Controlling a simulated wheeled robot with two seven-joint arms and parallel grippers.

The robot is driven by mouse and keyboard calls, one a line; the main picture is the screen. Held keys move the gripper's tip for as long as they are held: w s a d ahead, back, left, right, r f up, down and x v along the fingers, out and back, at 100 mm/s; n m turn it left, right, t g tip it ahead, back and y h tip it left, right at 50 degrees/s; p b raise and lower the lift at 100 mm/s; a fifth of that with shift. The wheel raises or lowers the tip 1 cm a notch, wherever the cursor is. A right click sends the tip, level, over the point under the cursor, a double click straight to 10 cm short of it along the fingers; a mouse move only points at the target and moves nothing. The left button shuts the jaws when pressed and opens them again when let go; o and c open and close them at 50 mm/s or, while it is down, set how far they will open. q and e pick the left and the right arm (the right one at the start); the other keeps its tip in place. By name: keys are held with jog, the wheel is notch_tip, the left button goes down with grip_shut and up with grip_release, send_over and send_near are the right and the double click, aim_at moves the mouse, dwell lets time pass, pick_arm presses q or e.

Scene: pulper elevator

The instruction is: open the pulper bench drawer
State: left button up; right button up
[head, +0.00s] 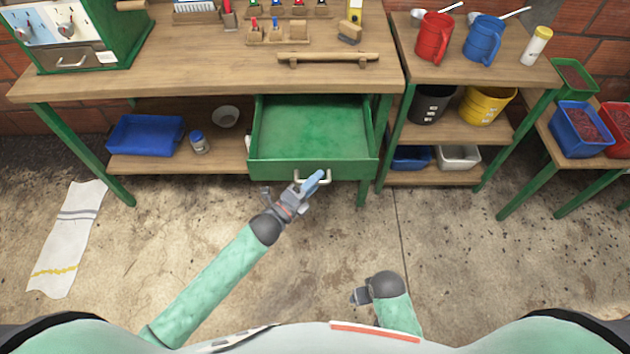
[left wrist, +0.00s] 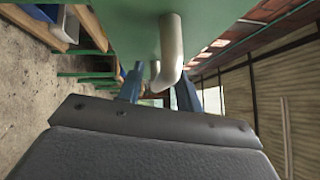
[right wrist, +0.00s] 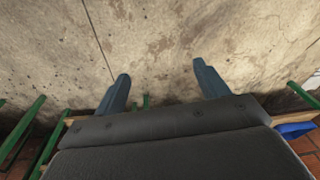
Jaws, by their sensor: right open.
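The green pulper bench drawer (head: 312,130) is pulled well out from under the bench top, and its empty inside shows in the head view. Its pale metal handle (head: 326,178) is on the front face. My left gripper (head: 314,183) is at this handle. In the left wrist view the handle (left wrist: 171,50) passes between the two blue fingers (left wrist: 158,90), which stand closer together than those of my right gripper; they look shut on it. My right gripper (head: 358,297) is low over the floor, open and empty, with its fingers apart in the right wrist view (right wrist: 163,85).
The bench top (head: 200,58) holds a green machine (head: 85,35) and small tools. A lower shelf carries a blue tray (head: 145,135), a jar and a bowl. A side shelf with mugs (head: 433,38) stands right. A towel (head: 68,235) lies on the left floor.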

pick_arm(q)
jog(key=shift+s+a+f, duration=0.15)
jog(key=shift+s+a, duration=0.05)
jog(key=shift+a, duration=0.05)
jog(key=r+b+v, duration=0.1)
jog(key=b+v, duration=0.1)
jog(key=v, duration=0.5)
jog(key=shift+f, duration=0.5)
pick_arm(e)
notch_tip(320, 180, up, 11)
jog(key=shift+s, duration=0.3)
jog(key=shift+a, duration=0.1)
